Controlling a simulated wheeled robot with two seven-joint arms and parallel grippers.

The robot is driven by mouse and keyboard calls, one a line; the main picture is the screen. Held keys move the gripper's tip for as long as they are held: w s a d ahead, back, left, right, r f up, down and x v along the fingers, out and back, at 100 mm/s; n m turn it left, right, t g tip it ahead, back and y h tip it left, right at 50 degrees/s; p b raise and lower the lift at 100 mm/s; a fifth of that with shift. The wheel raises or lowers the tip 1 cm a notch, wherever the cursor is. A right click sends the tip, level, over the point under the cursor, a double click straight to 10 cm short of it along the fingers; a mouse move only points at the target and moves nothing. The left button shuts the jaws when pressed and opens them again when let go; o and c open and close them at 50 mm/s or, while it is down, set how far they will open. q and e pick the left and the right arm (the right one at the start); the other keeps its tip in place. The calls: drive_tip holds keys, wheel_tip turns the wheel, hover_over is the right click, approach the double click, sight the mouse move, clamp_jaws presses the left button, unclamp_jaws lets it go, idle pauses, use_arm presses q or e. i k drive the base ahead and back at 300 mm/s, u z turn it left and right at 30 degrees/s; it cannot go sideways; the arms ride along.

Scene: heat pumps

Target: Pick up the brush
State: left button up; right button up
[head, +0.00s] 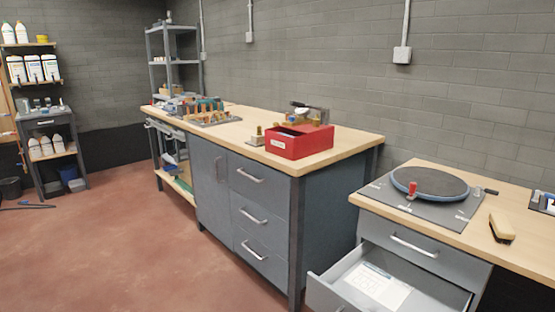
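A brush (503,227) with a pale wooden back and dark bristles lies on the wooden top of the right-hand workbench (525,216), near the right edge of the head view. It sits just to the right of a dark square plate carrying a round turntable. Neither of my grippers shows in the head view, so their distance from the brush cannot be seen.
The turntable (430,184) stands left of the brush. Below it a drawer (385,288) with a paper inside is pulled open. A longer workbench (345,143) holds a red box (299,141) and tools. Shelves (33,66) stand far left. The red floor (130,240) is mostly clear.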

sight(501, 227)
drive_tip(key=z, duration=2.75)
drive_tip(key=i, duration=2.1)
drive_tip(key=u, duration=3.4)
